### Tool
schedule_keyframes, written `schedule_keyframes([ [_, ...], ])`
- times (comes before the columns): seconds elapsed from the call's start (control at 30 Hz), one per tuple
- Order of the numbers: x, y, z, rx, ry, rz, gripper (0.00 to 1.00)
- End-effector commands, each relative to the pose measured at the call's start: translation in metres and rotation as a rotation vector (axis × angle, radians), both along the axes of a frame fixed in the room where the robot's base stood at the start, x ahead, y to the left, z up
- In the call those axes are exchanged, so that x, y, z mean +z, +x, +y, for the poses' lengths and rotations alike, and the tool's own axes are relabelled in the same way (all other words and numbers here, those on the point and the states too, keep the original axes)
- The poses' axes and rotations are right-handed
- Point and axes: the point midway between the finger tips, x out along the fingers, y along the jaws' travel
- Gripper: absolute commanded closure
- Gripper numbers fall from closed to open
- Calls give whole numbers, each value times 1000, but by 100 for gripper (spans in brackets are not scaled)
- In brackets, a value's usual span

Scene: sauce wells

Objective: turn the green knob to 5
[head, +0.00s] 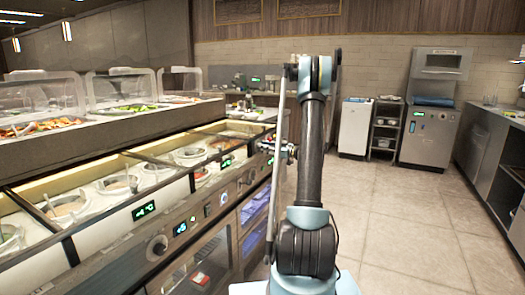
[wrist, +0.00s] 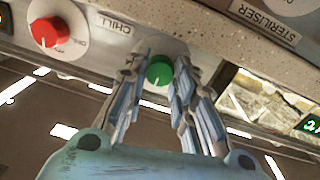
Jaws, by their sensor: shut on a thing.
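The green knob (wrist: 159,71) shows in the wrist view on the pale front panel, beside a CHILL label. My gripper (wrist: 161,65) has a finger on each side of the knob and is shut on it. A short pale mark shows on the lower part of the knob's face. The dial numbers around it are hidden or too small to read. In the head view, my arm reaches forward to the counter front and my gripper (head: 291,150) is small there; the green knob cannot be made out.
A red knob (wrist: 48,32) sits to the left on the same panel in the wrist view. A STERILISER label (wrist: 262,17) is at upper right. In the head view, the counter with sauce wells (head: 118,184) runs along the left. The tiled floor (head: 415,215) on the right is clear.

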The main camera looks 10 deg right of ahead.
Motion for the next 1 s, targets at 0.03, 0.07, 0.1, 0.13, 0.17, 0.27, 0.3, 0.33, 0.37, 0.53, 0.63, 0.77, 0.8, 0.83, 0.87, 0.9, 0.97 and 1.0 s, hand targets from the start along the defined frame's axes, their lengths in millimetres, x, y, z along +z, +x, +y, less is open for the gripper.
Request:
schedule_keyframes([
  [0.03,0,-1,-2,-2,11,19,100],
  [0.07,-1,-1,-3,-4,21,33,100],
  [0.1,-1,-1,-3,-4,36,53,100],
  [0.13,-1,0,-4,-4,48,69,100],
  [0.17,-1,0,-4,-5,61,88,100],
  [0.27,-1,0,-6,-7,110,156,100],
  [0.3,-1,0,-6,-7,132,186,100],
  [0.33,0,0,-6,-8,148,209,100],
  [0.37,0,0,-7,-9,165,232,100],
  [0.53,0,0,-9,-11,260,363,100],
  [0.63,0,1,-10,-13,316,440,100],
  [0.77,0,1,-11,-14,389,540,100],
  [0.8,0,1,-11,-14,411,570,100],
  [0.83,0,1,-11,-15,428,593,100],
  [0.87,0,2,-11,-15,445,616,100],
  [0.9,0,2,-11,-15,467,647,100],
  [0.97,0,2,-12,-16,500,693,100],
  [1.0,0,2,-12,-16,523,723,100],
])
